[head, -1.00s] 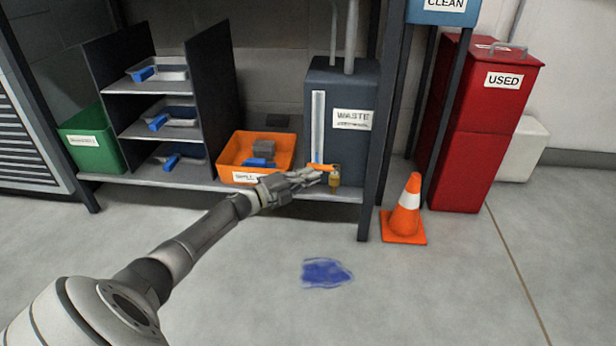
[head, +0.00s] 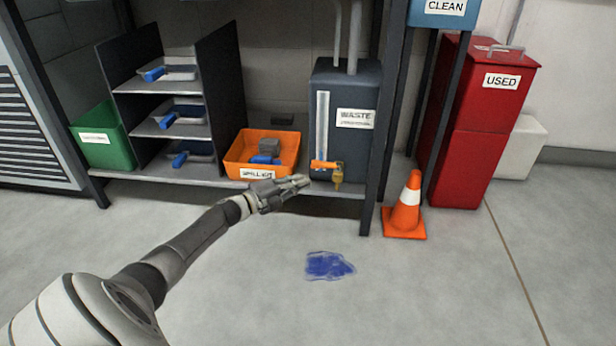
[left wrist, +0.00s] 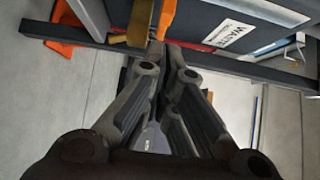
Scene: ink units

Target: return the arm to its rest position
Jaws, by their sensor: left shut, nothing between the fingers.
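My left arm comes in from the lower left in the head view. Its gripper (head: 302,181) is shut and empty, in front of the shelf edge and just left of the waste tank's tap. In the left wrist view the fingers (left wrist: 168,50) meet close to the tank's front. The grey waste tank (head: 358,95) stands on the shelf, with an orange lever (head: 325,165) and a brass tap (head: 338,178) low on its front. The gripper appears apart from the lever and tap. My right gripper is not in view.
An orange bin (head: 289,150) and a green bin (head: 112,150) sit on the shelf (head: 200,188), beside a rack of trays. A traffic cone (head: 407,208) and a red USED bin (head: 468,155) stand right. A blue spill (head: 328,265) lies on the otherwise open floor.

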